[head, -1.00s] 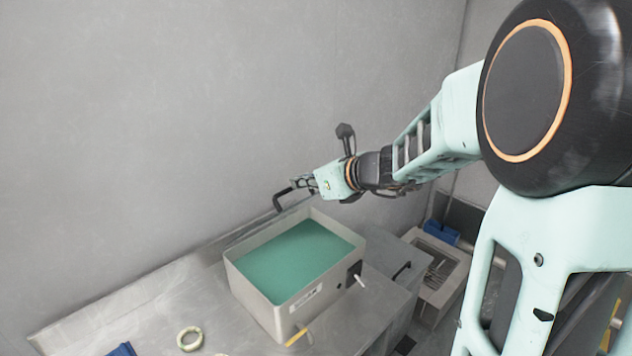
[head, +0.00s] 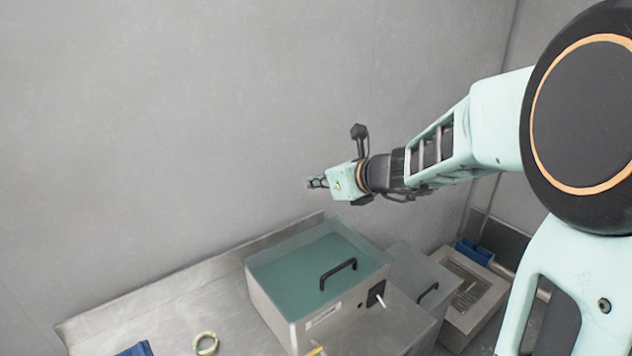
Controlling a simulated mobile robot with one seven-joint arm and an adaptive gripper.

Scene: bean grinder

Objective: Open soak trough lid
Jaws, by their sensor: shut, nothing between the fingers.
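The soak trough (head: 278,305) is a pale metal box on the bench with green liquid inside. Its see-through lid (head: 285,252) lies down over the top, with a black bar handle (head: 338,273) near the front right. My gripper (head: 312,183) is up in the air above and behind the trough, clear of the lid and handle. Its fingers point left and are shut with nothing in them.
The grey wall (head: 200,110) rises close behind the bench. A pale ring (head: 205,343) and a blue object (head: 135,349) lie on the bench (head: 170,300) at the left. To the right are a box with a black handle (head: 428,292) and a basin with a grate (head: 470,293).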

